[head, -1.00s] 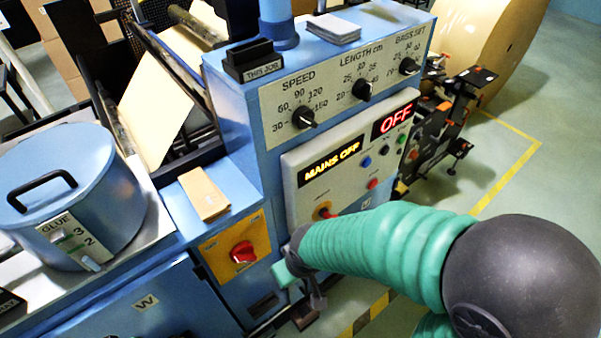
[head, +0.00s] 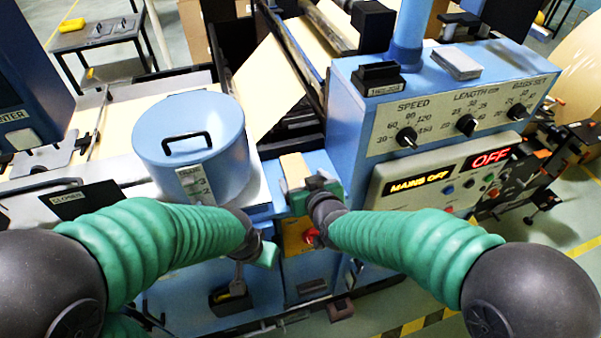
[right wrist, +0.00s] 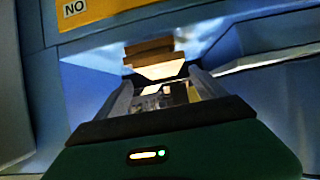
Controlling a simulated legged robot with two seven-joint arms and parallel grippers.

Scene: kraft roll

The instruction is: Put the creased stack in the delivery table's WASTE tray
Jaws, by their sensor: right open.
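The stack (head: 293,166) is a small tan paper bundle on a blue ledge between the glue pot and the control panel. My right gripper (head: 312,188) is at its near end and hides part of it. In the right wrist view, the stack (right wrist: 150,58) lies just ahead of the open fingers (right wrist: 160,80). I cannot tell whether they touch it, and no crease can be made out. My left gripper (head: 255,262) hangs low in front of the machine, its jaws unclear. I see no tray labelled WASTE.
A blue glue pot (head: 195,145) with a black handle stands left of the stack. The control panel (head: 440,185) reads MAINS OFF and OFF. A red switch (head: 311,236) sits below the ledge. A dark table (head: 98,38) with a yellow item stands at the back left.

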